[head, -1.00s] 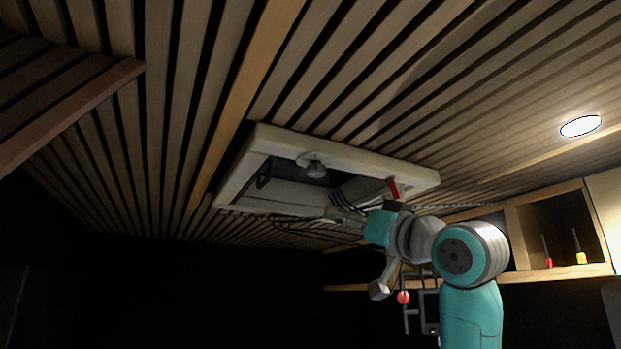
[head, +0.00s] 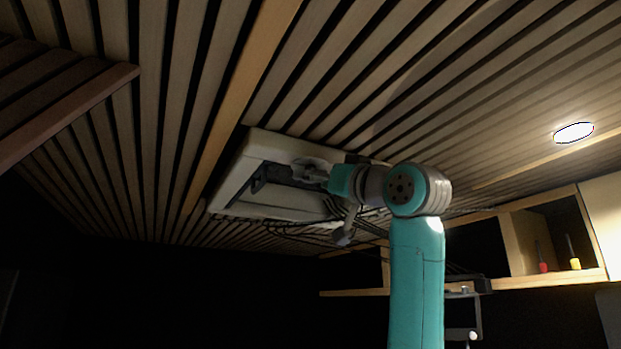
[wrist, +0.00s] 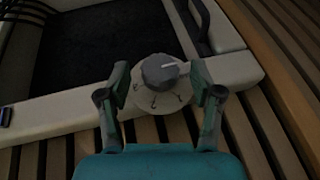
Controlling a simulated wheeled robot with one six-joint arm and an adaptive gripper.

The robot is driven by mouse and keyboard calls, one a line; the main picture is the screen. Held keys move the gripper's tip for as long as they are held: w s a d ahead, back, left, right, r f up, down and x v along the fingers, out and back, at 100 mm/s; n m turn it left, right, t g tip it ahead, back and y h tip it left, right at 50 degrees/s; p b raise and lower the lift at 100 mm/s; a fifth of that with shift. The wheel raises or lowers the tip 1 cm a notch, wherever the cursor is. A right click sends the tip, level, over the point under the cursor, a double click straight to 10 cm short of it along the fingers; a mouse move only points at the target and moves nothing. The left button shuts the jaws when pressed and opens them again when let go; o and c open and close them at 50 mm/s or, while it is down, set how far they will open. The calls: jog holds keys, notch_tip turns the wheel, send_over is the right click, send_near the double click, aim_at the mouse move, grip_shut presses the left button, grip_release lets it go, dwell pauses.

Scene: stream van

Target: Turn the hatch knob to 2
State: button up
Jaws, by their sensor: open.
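The hatch knob (wrist: 160,69) is a grey round knob with a white pointer line, in the upper middle of the wrist view. The line points to the right there. The knob sits on a pale round dial plate (wrist: 163,103) with small dark marks, too small to read. My gripper (wrist: 159,75) is open, with one finger to each side of the knob; I cannot tell whether either finger touches it. In the head view my gripper (head: 309,174) is at the hatch frame (head: 232,183) and largely covers the knob.
The pale hatch frame borders a dark opening in the slatted ceiling (head: 330,75). Black cables hang by the hatch's near side. A shelf (head: 540,281) with a red-handled tool (head: 542,266) and a yellow-handled tool (head: 574,263) is at right. A round ceiling lamp (head: 573,132) is lit.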

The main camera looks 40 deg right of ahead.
jog(key=shift+x, duration=1.05)
jog(key=c, duration=1.2)
jog(key=shift+o, duration=0.2)
